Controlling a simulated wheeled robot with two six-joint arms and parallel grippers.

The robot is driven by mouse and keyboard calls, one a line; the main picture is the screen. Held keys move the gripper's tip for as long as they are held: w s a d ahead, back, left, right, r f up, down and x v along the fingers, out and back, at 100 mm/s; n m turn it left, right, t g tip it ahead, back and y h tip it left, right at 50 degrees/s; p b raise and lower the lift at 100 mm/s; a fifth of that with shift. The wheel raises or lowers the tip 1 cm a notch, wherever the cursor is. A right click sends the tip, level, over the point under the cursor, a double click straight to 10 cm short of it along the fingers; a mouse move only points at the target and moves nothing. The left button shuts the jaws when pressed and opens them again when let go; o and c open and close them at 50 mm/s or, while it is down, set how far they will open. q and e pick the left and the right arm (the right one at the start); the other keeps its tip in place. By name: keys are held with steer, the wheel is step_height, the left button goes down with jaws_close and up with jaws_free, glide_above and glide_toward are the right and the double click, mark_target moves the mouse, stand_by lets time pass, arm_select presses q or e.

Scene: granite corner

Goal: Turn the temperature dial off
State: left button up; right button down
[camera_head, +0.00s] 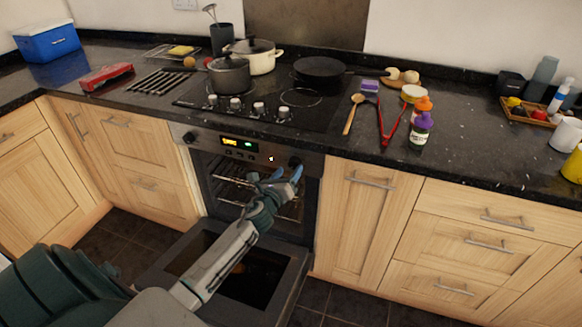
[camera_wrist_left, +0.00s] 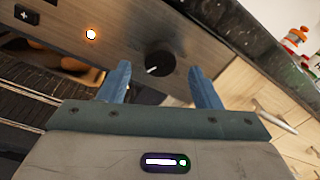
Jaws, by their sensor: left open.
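The oven (camera_head: 225,165) has a front panel with a black dial near each end, a lit display (camera_head: 240,142) and a small light. The right dial (camera_head: 295,162) is just beyond my left gripper (camera_head: 283,174). In the left wrist view this dial (camera_wrist_left: 156,63) is round and black with a white mark pointing to the lower left. My left gripper (camera_wrist_left: 160,80) is open, its two blue fingers on either side of the dial in that view. I cannot tell whether they touch it. The left dial (camera_head: 190,138) is clear of the gripper. My right gripper is not in view.
The oven door (camera_head: 290,285) hangs open below my left arm. Pots (camera_head: 228,75) and a pan (camera_head: 320,68) stand on the hob above. Red tongs (camera_head: 384,125), a wooden spoon (camera_head: 353,115) and bottles (camera_head: 421,130) are on the counter to the right.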

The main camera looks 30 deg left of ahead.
mark_target(294, 163)
arm_select(q)
steer(key=shift+w+a, duration=0.2)
steer(key=shift+w, duration=1)
steer(key=c, duration=1)
